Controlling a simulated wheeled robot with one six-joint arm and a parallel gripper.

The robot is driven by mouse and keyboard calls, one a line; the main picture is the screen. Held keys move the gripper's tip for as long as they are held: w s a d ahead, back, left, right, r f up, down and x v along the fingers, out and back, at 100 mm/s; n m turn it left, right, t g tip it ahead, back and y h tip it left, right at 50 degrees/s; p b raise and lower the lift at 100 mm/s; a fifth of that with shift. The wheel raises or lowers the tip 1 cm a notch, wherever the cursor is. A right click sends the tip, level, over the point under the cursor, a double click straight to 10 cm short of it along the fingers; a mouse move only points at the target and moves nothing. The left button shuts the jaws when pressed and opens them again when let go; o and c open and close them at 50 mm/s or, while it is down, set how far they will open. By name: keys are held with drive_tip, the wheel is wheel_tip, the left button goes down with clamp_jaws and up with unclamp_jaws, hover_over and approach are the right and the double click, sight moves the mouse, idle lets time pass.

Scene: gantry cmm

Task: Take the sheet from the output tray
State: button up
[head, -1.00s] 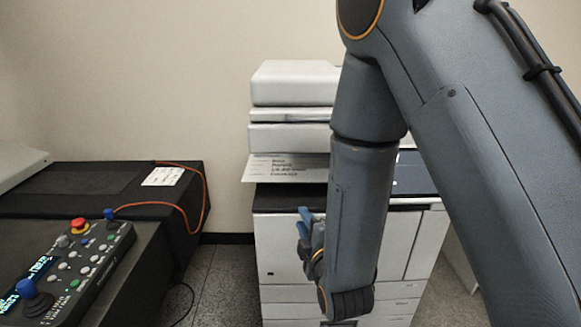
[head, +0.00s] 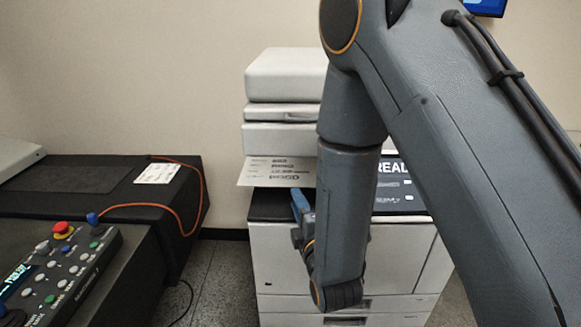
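A printed white sheet (head: 262,174) sticks out to the left from the output slot of the white printer (head: 285,75). Its right part is hidden behind my arm. My gripper (head: 298,200), with blue fingers, is just below the sheet's near edge, in front of the printer's dark ledge. It is partly hidden by my forearm, and whether its fingers are apart or closed does not show. I cannot tell whether it touches the sheet.
A black bench (head: 75,180) on the left bears a paper label (head: 158,173), an orange cable (head: 150,206) and a control panel (head: 55,270) with buttons and joysticks. The printer's display (head: 396,185) shows right of my forearm. Bare floor (head: 215,275) lies between bench and printer.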

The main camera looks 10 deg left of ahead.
drive_tip(key=x, duration=0.3)
drive_tip(key=p+x, duration=0.1)
drive_tip(key=x, duration=0.1)
drive_tip(key=shift+w+a, duration=0.15)
drive_tip(key=shift+a, duration=0.35)
drive_tip(key=shift+c, duration=0.3)
clamp_jaws()
